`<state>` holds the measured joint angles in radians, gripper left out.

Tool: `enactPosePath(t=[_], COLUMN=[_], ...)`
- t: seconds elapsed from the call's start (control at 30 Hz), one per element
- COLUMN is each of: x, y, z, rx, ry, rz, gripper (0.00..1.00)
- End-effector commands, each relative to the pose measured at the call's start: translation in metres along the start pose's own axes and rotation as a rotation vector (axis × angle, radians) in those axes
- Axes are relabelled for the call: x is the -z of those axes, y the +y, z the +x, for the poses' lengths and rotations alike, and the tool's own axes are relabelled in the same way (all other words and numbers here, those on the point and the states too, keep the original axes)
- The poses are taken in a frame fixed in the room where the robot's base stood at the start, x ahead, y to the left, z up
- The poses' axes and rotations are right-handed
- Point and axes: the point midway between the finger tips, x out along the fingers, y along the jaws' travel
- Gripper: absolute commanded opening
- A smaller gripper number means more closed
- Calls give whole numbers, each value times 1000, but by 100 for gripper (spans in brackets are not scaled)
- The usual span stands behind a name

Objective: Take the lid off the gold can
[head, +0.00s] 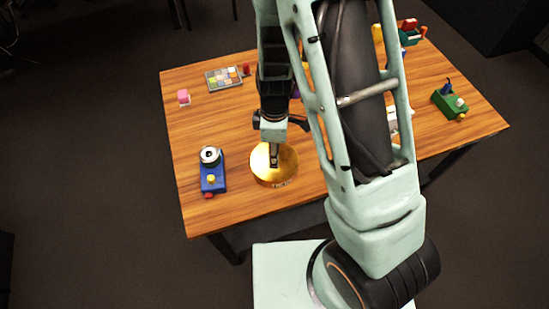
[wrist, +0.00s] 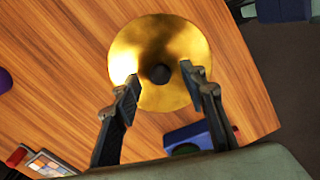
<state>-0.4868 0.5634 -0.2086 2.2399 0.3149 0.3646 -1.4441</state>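The round gold can (head: 259,172) stands upright near the table's front edge in the head view, partly covered by my gripper. In the wrist view its round gold lid (wrist: 160,38) is seen from above, with a small dark knob (wrist: 160,74) at its centre. The lid sits on the can. My gripper (head: 274,163) is above the can in the head view. In the wrist view my gripper (wrist: 159,76) is open, with one fingertip on each side of the knob and gaps between. I cannot tell how far above the lid the tips are.
A blue box with a trackball and buttons (head: 213,174) stands left of the can. A colour-square panel (head: 224,79) and a pink block (head: 184,97) lie at the back left. A green box (head: 450,103) stands at the right. My arm hides the middle right of the wooden table (head: 205,122).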

Motion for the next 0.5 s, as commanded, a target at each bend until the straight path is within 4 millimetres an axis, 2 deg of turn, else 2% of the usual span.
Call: enactPosePath(t=[0.13, 0.37, 0.5], x=[0, 0, 0], y=[0, 0, 0], z=[10, 10, 10], rx=[0, 0, 0], ry=[0, 0, 0], rz=[0, 0, 0], gripper=[39, 39, 26])
